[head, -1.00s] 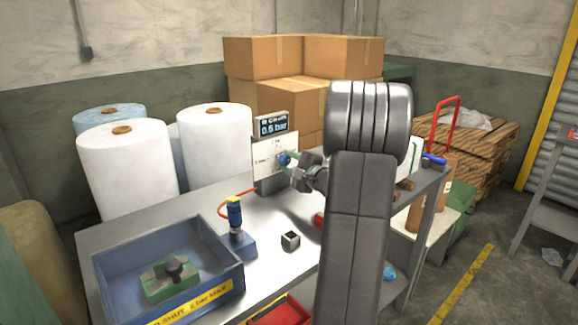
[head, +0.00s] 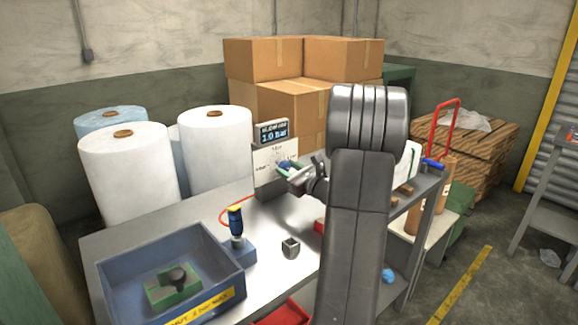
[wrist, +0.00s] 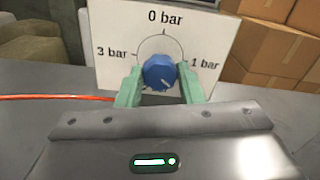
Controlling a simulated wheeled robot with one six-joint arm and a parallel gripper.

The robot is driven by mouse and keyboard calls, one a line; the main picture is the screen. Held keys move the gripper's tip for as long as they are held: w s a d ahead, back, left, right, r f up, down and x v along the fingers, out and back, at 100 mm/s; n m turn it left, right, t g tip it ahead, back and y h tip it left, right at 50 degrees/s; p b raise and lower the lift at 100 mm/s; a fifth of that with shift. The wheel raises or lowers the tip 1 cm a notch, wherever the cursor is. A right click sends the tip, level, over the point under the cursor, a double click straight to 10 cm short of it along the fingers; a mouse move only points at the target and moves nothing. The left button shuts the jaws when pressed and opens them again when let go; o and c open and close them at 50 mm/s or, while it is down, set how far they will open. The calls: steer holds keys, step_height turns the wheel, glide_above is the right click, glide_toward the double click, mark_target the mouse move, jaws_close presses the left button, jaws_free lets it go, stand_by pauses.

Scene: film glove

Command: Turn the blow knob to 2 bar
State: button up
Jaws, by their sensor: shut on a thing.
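The blow knob (wrist: 159,71) is blue and sits on a white dial plate (wrist: 112,28). The plate shows 0 bar at the top, 1 bar at right and 3 bar at left; its bottom is hidden by my gripper. A small pale mark shows on the knob's lower right. The green fingers of my gripper (wrist: 160,87) are shut on the knob, one on each side. In the head view my gripper (head: 286,169) reaches the plate from the right. The display (head: 273,133) above the plate reads 1.0 bar.
A blue bin (head: 125,262) with a green part stands at the bench's front left. A blue-and-yellow tool (head: 236,222) and a small dark square cup (head: 291,248) stand on the bench. White rolls (head: 127,172) and cardboard boxes (head: 288,104) are behind.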

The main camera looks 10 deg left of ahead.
steer(key=m+p, duration=0.4)
steer(key=m, duration=0.2)
steer(key=shift+r+m, duration=0.1)
steer(key=shift+m, duration=0.2)
steer(key=shift+f+m+p, duration=0.2)
steer(key=shift+m+p, duration=1.05)
steer(key=shift+m, duration=0.45)
steer(key=o, duration=1)
steer(key=shift+c, duration=0.2)
steer(key=shift+s+d, duration=0.1)
steer(key=b+v, duration=0.2)
steer(key=v, duration=1.1)
steer(key=shift+s+d, duration=0.2)
steer(key=shift+a, duration=0.1)
